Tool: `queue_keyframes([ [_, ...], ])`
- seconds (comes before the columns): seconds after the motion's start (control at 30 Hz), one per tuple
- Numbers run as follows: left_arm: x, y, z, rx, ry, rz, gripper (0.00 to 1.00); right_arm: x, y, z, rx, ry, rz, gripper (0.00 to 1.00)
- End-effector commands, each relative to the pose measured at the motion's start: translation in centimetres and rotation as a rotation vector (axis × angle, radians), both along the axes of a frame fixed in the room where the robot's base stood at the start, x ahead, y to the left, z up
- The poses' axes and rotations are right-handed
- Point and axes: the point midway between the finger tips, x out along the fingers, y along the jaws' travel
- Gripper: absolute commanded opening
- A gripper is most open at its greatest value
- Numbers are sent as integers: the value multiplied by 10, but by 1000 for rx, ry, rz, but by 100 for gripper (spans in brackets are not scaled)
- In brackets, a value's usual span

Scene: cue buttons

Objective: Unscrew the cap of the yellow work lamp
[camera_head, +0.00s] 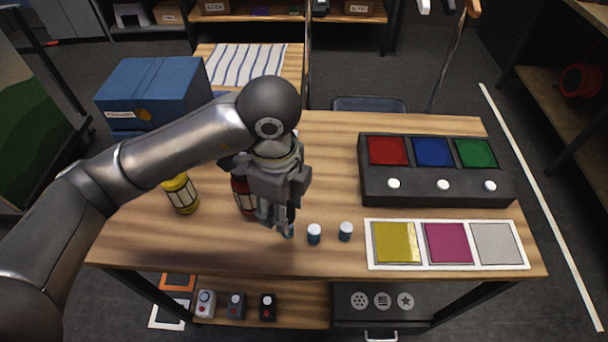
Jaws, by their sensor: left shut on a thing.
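The yellow work lamp (183,197), a yellow cylinder with a pale label, stands on the left of the table. My left forearm passes just above and behind it, and I cannot make out how its cap sits. A red lamp (243,196) of like shape stands to its right, partly hidden by my left gripper (280,226). That gripper points down to the right of the red lamp, away from the yellow one. It is shut on a small blue cylinder (289,231), mostly hidden by the fingers. My right gripper is not in view.
A dark button box (435,196) and a tray of coloured squares (446,264) fill the table's right. A blue box (150,92) is at the back left. The front left of the table is clear.

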Motion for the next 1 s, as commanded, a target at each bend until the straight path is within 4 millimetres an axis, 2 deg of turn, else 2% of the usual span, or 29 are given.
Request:
queue_keyframes([
  [0.27,52,-9,-25,0,6,3,11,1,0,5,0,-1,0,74],
  [0.37,70,-12,-29,2,2,2,11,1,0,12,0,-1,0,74],
  [0.5,89,-14,-52,5,4,2,11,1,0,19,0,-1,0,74],
  [0.7,109,-19,-77,2,2,0,11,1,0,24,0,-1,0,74],
  [1.0,122,-21,-94,2,1,0,11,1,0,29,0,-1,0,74],
])
